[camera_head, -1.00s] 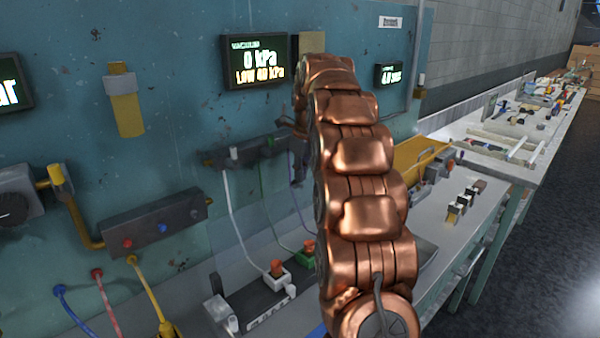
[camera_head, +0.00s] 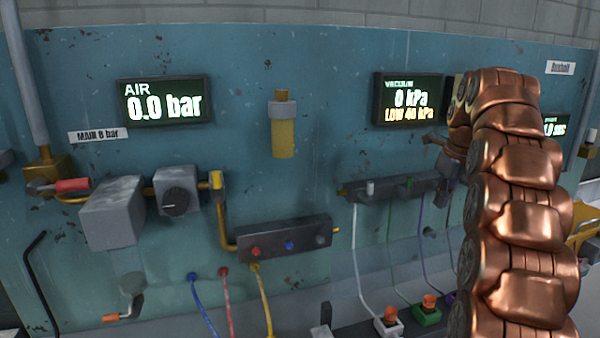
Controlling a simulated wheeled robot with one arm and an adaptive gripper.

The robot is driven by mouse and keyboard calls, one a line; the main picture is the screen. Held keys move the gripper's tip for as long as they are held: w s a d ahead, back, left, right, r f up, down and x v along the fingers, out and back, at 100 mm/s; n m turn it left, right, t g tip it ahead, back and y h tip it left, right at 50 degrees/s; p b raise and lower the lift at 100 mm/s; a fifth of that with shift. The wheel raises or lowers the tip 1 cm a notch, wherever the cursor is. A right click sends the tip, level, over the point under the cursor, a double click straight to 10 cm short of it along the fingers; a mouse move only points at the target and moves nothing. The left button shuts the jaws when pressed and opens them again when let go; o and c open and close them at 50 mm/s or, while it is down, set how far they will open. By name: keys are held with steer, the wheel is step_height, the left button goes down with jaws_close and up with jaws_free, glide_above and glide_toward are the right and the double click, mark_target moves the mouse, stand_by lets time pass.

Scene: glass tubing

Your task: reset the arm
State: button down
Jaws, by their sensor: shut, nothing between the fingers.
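My copper arm rises along the right side of the picture and bends over at the top, towards the panel. My gripper (camera_head: 446,166) is a small dark shape just left of the arm, in front of the panel and near the right-hand valve block (camera_head: 392,189). It is partly hidden by the arm links. Its fingers look closed, and I see nothing held in it. I cannot tell whether it touches the panel fittings.
Coloured hoses hang below. A red-handled valve (camera_head: 72,185) is far left.

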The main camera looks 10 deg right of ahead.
steer(key=s+a+f+n+g, duration=0.1)
steer(key=s+a+f+n, duration=0.2)
steer(key=s+a+n, duration=0.5)
steer(key=s+a+f+n+g, duration=0.1)
steer(key=s+a+f+n, duration=0.2)
steer(key=s+a+n, duration=0.55)
steer(key=s+a+f+n, duration=0.3)
steer(key=s+f+n, duration=0.1)
steer(key=s, duration=0.3)
steer(key=s+a+f+n+g, duration=0.1)
steer(key=s+a+f+n, duration=0.2)
steer(key=s+n, duration=0.4)
steer(key=s+a+f+n+g, duration=0.1)
steer(key=s+a+f+n, duration=0.3)
steer(key=s, duration=0.4)
step_height(320, 180, down, 2)
steer(key=shift+s+n, duration=0.4)
steer(key=shift+n, duration=0.45)
